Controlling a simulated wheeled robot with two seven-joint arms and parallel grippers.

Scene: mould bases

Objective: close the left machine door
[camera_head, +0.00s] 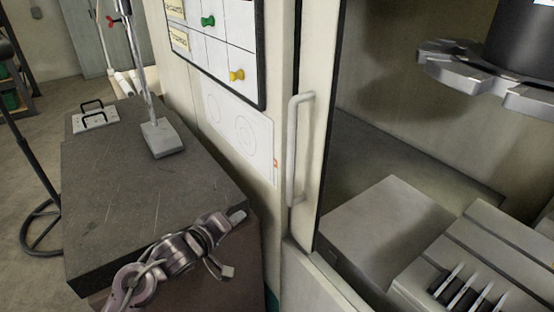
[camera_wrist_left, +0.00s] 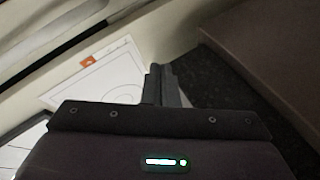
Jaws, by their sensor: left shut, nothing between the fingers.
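The left machine door (camera_head: 312,75) is a pale panel with a dark edge in the head view. It stands open at the left of the machine opening, and the interior shows to its right. Its white vertical bar handle (camera_head: 292,150) is clear of any gripper. My left gripper (camera_head: 237,216) is over the near right part of the dark stone table, left of and below the handle and apart from it. Its fingers are together and empty, as the left wrist view (camera_wrist_left: 162,85) also shows. The right gripper is out of view.
The stone table (camera_head: 130,200) carries a metal stand (camera_head: 163,138) and a plate with black handles (camera_head: 92,117). A board (camera_head: 215,45) and a drawing sheet (camera_head: 240,125) are on the machine's side. Inside are grey blocks (camera_head: 385,225) and a toothed tool disc (camera_head: 480,75).

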